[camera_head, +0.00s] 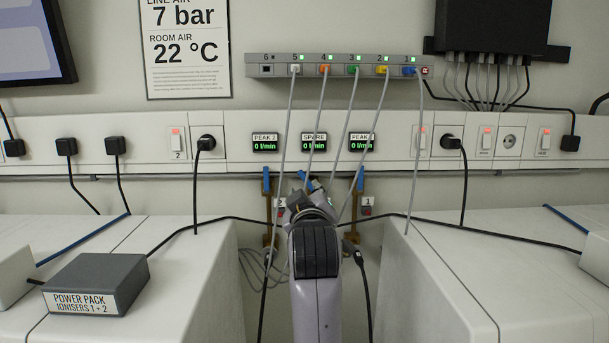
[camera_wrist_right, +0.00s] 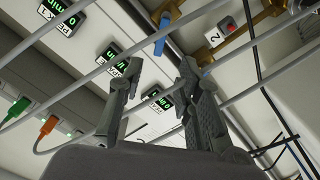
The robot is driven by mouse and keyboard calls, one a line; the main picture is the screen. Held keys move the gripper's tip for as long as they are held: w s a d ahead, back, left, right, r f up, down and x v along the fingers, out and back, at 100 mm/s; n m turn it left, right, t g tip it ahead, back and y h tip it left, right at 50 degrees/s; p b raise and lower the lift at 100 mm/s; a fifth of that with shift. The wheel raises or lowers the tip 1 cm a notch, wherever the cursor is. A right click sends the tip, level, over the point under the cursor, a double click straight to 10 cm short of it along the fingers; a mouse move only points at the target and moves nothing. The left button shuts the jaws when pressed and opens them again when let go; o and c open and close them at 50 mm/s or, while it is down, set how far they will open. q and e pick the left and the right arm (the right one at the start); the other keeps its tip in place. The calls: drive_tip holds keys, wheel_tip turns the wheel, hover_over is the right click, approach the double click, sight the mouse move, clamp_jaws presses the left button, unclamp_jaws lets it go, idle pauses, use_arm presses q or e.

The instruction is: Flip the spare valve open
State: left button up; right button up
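My right gripper (camera_head: 312,188) is in front of the wall, below the SPARE display (camera_head: 314,141). It hides most of the middle valve position; a small blue part (camera_head: 303,175) shows beside its tip. In the right wrist view my gripper (camera_wrist_right: 158,68) has its fingers apart with nothing between them. A blue valve handle (camera_wrist_right: 160,36) on brass pipework shows beyond the tips, apart from them. Another blue part (camera_wrist_right: 207,72) shows partly behind the right finger. I cannot tell which of these is the spare valve. My left gripper is out of view.
Blue-handled valves flank my arm at left (camera_head: 266,180) and right (camera_head: 360,180). Grey cables (camera_head: 283,150) hang from the numbered port strip (camera_head: 335,67) across the space around my gripper. White cabinets stand either side, with a power pack (camera_head: 97,284) on the left one.

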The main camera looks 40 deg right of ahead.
sight(304, 178)
drive_tip(key=p+x, duration=0.3)
drive_tip(key=x, duration=0.6)
drive_tip(key=shift+r, duration=0.1)
drive_tip(key=shift+w+d, duration=0.3)
drive_tip(key=shift+c, duration=0.2)
drive_tip(key=shift+a, duration=0.1)
drive_tip(key=shift+c, duration=0.7)
clamp_jaws()
